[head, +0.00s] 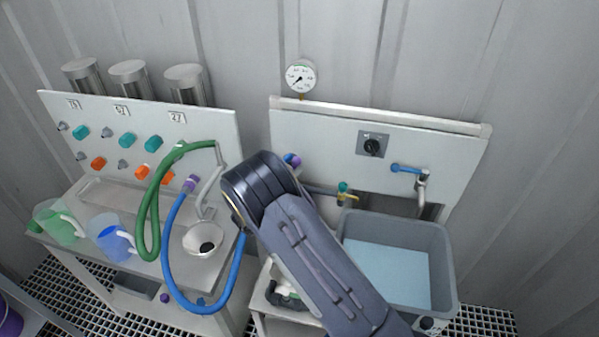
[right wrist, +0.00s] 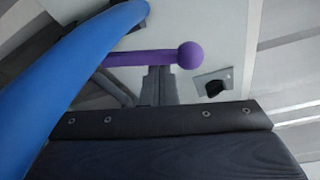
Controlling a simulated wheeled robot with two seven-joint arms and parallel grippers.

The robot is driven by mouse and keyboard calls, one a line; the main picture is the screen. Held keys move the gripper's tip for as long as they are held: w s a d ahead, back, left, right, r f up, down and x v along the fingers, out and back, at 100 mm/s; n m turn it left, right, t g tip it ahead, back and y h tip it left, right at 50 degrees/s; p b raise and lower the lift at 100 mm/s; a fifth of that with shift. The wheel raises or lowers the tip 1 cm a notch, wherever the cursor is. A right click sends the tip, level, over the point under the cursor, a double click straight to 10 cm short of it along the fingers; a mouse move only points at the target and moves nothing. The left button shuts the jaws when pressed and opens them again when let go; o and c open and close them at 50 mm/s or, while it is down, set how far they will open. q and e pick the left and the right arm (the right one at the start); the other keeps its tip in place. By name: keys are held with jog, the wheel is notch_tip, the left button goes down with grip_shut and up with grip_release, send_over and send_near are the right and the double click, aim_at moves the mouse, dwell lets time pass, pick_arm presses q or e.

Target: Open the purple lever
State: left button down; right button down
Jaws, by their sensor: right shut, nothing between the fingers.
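The purple lever (right wrist: 150,57) is a bar with a round ball end, seen side-on in the right wrist view against a pale panel. In the head view a small purple knob (head: 296,161) shows beside my right arm. My right gripper (right wrist: 157,84) is shut and empty, its dark fingertips right at the lever's bar near the ball; I cannot tell whether they touch it. In the head view my arm hides these fingers. My left gripper is not in view.
A blue hose (right wrist: 62,85) crosses close in front of the right wrist camera; it also hangs by the left bench (head: 171,250). A grey basin (head: 448,262) of water stands right. A dark knob (head: 372,147) sits on the panel. A green hose (head: 150,210) hangs left.

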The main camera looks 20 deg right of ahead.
jog(key=shift+w+a+r+n+h+p, duration=0.2)
jog(key=shift+w+a+n, duration=0.2)
jog(key=shift+n, duration=0.15)
jog(key=shift+w+a+r+n+h+p, duration=0.25)
jog(key=shift+a+n, duration=0.15)
jog(key=shift+n, duration=0.15)
